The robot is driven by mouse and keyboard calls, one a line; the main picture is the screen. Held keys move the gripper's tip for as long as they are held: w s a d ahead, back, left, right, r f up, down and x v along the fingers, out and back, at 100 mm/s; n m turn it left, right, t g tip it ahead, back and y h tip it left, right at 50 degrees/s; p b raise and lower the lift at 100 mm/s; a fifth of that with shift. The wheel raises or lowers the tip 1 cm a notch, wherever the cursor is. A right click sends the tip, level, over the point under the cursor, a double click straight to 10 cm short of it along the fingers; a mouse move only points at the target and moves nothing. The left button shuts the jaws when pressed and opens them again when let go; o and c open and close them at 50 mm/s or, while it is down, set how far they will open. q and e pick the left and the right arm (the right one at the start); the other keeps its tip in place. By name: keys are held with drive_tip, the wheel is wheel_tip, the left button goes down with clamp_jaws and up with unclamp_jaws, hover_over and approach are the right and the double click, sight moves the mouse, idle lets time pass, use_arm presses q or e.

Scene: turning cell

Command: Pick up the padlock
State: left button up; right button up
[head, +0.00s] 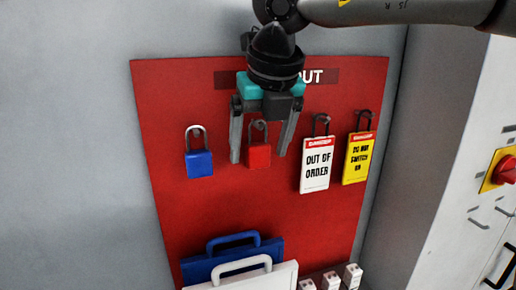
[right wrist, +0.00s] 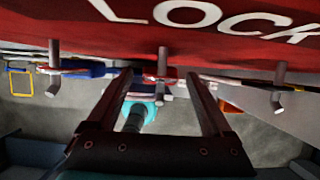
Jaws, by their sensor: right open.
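A red padlock (head: 259,156) hangs by its dark shackle on a peg in the middle of the red board. A blue padlock (head: 199,163) with a pale shackle hangs to its left. My right gripper (head: 258,158) points down, open, with one finger on each side of the red padlock in the head view. Gaps show between the fingers and the padlock. In the right wrist view the red padlock (right wrist: 160,75) shows edge-on between the fingertips (right wrist: 160,77), at its peg. I cannot tell whether the fingers reach its depth. My left gripper is not in view.
A white "Out of order" tag (head: 317,165) and a yellow tag (head: 358,157) hang just right of the gripper on the red board (head: 225,215). Blue (head: 225,262) and white (head: 262,279) handled cases stand below. A cabinet with a red rotary switch (head: 504,170) is at right.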

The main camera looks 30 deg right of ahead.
drive_tip(key=shift+w+f, duration=0.1)
drive_tip(key=shift+f, duration=0.1)
clamp_jaws()
idle(0.6)
